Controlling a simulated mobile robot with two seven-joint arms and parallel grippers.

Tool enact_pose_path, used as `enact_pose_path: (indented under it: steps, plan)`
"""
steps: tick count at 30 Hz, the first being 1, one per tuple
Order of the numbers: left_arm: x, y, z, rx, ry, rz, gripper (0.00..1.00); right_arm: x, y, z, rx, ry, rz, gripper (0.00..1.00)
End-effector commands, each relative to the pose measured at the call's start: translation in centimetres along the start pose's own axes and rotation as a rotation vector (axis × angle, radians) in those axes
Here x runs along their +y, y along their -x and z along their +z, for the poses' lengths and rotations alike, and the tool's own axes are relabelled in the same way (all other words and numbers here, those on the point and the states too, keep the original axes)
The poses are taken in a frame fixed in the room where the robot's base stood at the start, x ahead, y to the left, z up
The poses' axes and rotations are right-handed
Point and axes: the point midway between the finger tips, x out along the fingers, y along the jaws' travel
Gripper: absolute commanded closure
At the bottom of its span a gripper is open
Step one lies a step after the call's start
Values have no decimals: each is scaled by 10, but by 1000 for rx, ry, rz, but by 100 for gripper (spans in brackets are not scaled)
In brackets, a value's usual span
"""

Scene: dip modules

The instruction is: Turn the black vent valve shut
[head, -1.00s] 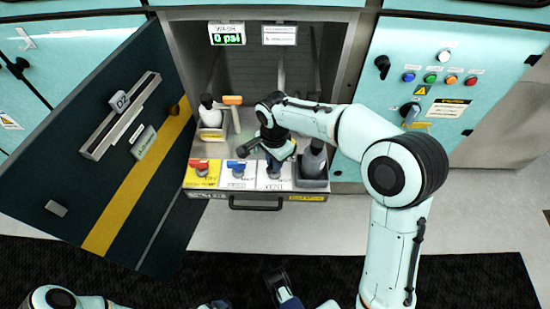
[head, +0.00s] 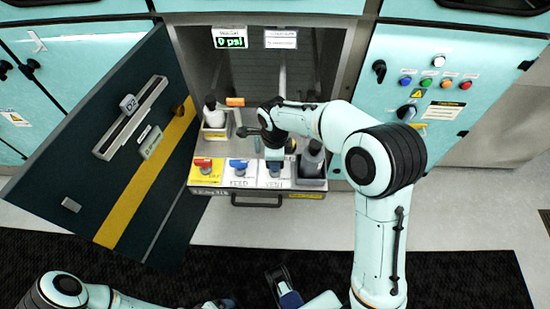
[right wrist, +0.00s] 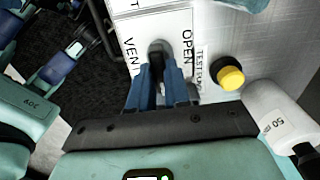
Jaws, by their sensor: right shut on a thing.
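The black vent valve (right wrist: 156,62) shows in the right wrist view as a dark handle on a white plate marked VENT and OPEN. My right gripper (right wrist: 157,78) has its blue fingers on both sides of the handle and is shut on it. In the head view my right gripper (head: 274,160) is over the VENT plate (head: 273,183) at the front of the cabinet, and my wrist hides most of the valve. Another gripper, seemingly my left one (head: 283,287), is low in the head view, away from the valves. Its jaws are not clear.
Beside the VENT plate are a blue valve (head: 238,166) and a red valve (head: 204,164). A yellow button (right wrist: 230,78) is right of the valve. The open dark door (head: 120,150) fills the left side.

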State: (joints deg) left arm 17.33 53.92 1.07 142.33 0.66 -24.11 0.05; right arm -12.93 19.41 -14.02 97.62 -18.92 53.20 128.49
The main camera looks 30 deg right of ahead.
Motion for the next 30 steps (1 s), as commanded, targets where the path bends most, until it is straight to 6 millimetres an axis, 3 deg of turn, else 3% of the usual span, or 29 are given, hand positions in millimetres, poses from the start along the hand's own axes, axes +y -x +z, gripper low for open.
enact_pose_path:
  steps: [18,19,21,30]
  plan:
    - [0,2,1,-3,0,-1,8,-1,1,0,-1,-40,-2,100]
    - [0,2,1,-2,0,-1,8,-1,1,0,-1,-40,-2,73]
    - [0,2,1,-2,0,-1,8,-1,1,0,0,-39,-2,57]
    - [0,2,1,-2,0,0,8,0,2,0,0,-37,-1,57]
